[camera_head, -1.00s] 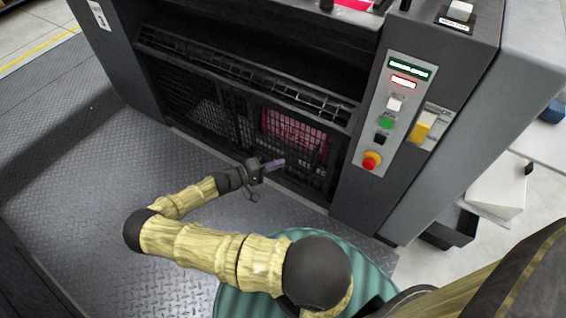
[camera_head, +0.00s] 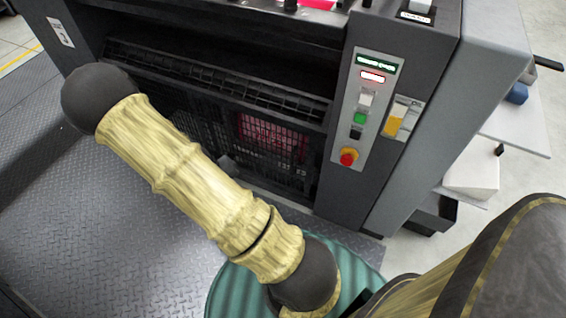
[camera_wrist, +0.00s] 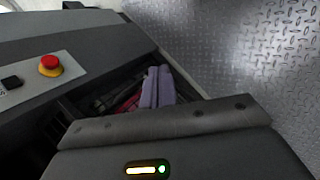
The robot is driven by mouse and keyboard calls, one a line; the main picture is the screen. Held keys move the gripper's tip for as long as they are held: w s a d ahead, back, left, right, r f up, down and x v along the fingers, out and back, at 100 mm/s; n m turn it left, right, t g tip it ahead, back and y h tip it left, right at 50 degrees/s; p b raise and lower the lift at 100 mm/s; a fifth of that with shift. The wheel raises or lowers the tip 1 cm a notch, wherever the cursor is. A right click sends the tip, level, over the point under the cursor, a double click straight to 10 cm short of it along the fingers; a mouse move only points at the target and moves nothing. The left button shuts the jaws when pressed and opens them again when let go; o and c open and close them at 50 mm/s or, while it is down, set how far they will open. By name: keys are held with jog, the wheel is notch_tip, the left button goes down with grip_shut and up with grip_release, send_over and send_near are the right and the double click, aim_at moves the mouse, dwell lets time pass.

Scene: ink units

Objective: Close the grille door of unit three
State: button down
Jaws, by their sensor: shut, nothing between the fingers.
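The dark grille door (camera_head: 290,104) spans the recessed front of the dark grey unit (camera_head: 85,28) in the head view. A slatted bar runs along its upper part, with black mesh below and a red panel (camera_head: 262,132) showing behind the mesh. My arm hides the door's lower left, and I cannot tell how far open it stands. My gripper is mostly hidden behind my arm in the head view. In the wrist view, my gripper's purple fingers (camera_wrist: 157,87) are together and empty, pointing towards the dark recess with red behind them. Contact with the door cannot be judged.
A control panel (camera_head: 342,141) with a red emergency button (camera_head: 348,157) is right of the door; the button also shows in the wrist view (camera_wrist: 50,66). A yellow switch (camera_head: 395,120) sits beside it. The diamond-plate floor (camera_head: 75,215) is clear at left.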

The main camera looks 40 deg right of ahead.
jog(key=s+a+r+n+t+y, duration=0.2)
jog(key=a+r+t, duration=0.1)
jog(key=r, duration=0.6)
jog(key=s+a+r+n+t+y, duration=0.2)
jog(key=a+r, duration=0.3)
jog(key=r, duration=0.4)
jog(key=shift+s+r+t+y, duration=0.3)
jog(key=shift+s+t, duration=0.2)
jog(key=shift+t, duration=0.3)
jog(key=shift+d, duration=0.1)
